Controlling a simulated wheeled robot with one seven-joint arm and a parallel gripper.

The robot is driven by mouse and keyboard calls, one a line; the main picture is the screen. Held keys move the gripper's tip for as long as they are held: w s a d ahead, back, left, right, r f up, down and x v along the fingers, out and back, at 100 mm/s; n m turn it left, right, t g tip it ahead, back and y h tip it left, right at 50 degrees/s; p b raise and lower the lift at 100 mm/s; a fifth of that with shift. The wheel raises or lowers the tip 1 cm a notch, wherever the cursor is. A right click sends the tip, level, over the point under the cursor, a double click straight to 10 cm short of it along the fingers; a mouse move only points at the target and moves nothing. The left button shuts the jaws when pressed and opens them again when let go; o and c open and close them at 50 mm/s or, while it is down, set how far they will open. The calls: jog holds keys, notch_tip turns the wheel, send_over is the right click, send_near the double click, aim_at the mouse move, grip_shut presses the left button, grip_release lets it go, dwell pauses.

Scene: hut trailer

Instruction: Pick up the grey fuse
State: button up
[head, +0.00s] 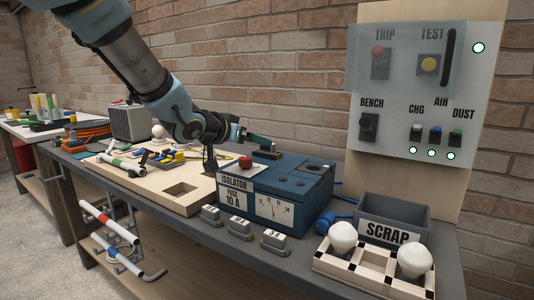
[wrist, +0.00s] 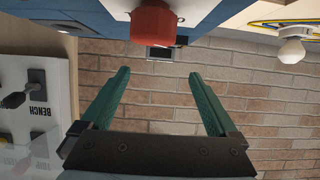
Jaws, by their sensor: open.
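Three grey fuse blocks stand in a row on the bench before the blue isolator box: a left one (head: 211,215), a middle one (head: 240,228) and a right one (head: 274,242). Their white labels are small; the right one seems to read 5 A. The isolator (head: 278,190) is marked FUSE 10 A. My gripper (head: 268,143) is level behind the isolator's top, pointing right, away from the grey blocks. In the wrist view its green fingers (wrist: 158,74) are spread with nothing between them. The grey blocks are not recognisable in the wrist view.
A red knob (head: 245,162) sits at the isolator's left; it also shows in the wrist view (wrist: 153,21). Right of the isolator are a SCRAP bin (head: 392,212) and a wooden rack (head: 370,275) with white bulbs. The switch panel (head: 425,90) rises behind. A wooden board (head: 150,190) lies left.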

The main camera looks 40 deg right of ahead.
aim_at(264, 153)
jog(key=shift+p+x, duration=0.5)
jog(key=shift+x, duration=3)
jog(key=shift+c, duration=0.2)
jog(key=c, duration=1.4)
